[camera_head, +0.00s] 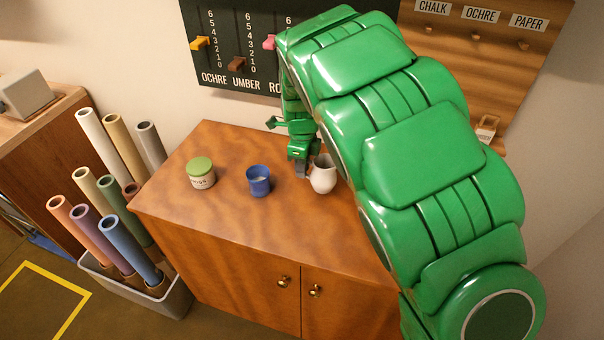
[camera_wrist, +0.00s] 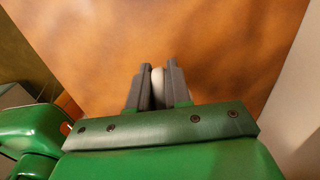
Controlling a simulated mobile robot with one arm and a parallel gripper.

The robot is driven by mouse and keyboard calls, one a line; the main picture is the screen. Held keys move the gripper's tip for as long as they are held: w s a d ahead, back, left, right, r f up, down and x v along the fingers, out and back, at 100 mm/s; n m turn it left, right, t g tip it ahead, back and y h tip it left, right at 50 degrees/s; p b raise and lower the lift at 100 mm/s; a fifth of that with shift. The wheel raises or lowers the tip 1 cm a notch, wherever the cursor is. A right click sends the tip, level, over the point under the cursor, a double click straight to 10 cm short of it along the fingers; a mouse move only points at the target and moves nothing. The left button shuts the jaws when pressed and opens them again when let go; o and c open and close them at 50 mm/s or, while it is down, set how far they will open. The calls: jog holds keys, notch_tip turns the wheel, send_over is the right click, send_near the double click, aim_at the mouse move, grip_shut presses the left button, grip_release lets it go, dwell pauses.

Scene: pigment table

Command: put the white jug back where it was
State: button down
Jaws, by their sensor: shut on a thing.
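The white jug (camera_head: 323,177) is at the right of the objects on the wooden cabinet top, upright and partly hidden by my green arm. I cannot tell whether its base touches the top. My gripper (camera_head: 301,170) is at the jug's left side, pointing down. In the wrist view my gripper (camera_wrist: 157,84) is shut on a narrow white part of the jug (camera_wrist: 157,76), between its two grey fingers. The rest of the jug is hidden in that view.
A blue cup (camera_head: 258,181) stands left of the jug, and a green-lidded jar (camera_head: 201,173) stands farther left. A slider board (camera_head: 235,75) and a wooden peg board (camera_head: 480,55) hang behind. The front of the cabinet top (camera_head: 235,220) is clear.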

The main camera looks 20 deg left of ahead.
jog(key=shift+w+a+f, duration=0.1)
jog(key=shift+w+f, duration=0.05)
jog(key=shift+f, duration=1.65)
jog(key=shift+f, duration=0.1)
jog(key=c, duration=1.1)
grip_release()
notch_tip(320, 180, up, 12)
jog(key=shift+r, duration=0.15)
jog(key=shift+o, duration=0.6)
